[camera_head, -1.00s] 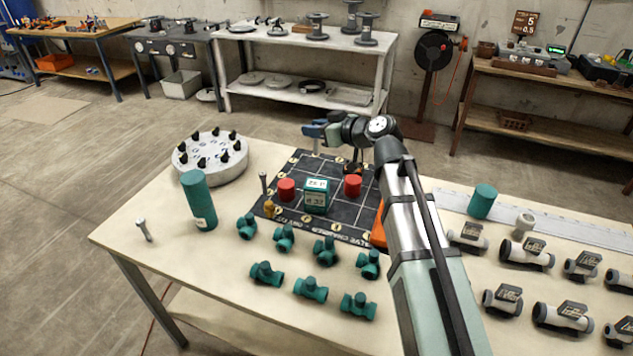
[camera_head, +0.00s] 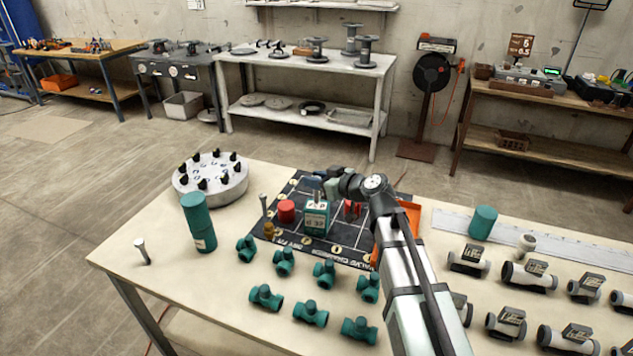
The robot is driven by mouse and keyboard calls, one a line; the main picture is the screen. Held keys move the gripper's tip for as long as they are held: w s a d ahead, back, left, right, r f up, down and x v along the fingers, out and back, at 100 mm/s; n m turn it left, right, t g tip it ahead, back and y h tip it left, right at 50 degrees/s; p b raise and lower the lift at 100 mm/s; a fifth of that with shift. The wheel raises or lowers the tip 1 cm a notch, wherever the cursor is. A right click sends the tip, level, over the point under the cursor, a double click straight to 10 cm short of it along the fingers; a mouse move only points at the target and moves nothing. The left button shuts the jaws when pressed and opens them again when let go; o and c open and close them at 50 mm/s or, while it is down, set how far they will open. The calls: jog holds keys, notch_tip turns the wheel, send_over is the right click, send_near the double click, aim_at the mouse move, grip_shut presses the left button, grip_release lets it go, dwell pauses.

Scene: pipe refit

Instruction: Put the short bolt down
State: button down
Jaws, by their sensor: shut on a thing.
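My gripper (camera_head: 318,186) is low over the far part of the black gridded mat (camera_head: 272,243), behind the teal box with white labels (camera_head: 316,219). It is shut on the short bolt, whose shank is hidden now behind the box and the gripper. One bolt (camera_head: 264,204) stands upright at the mat's left edge. Another bolt (camera_head: 142,251) stands on the table at the far left. I cannot tell whether the held bolt touches the mat.
A brass piece (camera_head: 269,231) stands at the mat's left. A round grey stand (camera_head: 211,187), a tall teal cylinder (camera_head: 199,222), teal valves (camera_head: 311,312) and grey valves (camera_head: 529,274) surround the mat.

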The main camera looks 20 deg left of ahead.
jog(key=shift+f, duration=0.35)
jog(key=c, duration=0.8)
grip_release()
jog(key=shift+f, duration=0.1)
jog(key=shift+c, duration=0.2)
jog(key=v, duration=1.2)
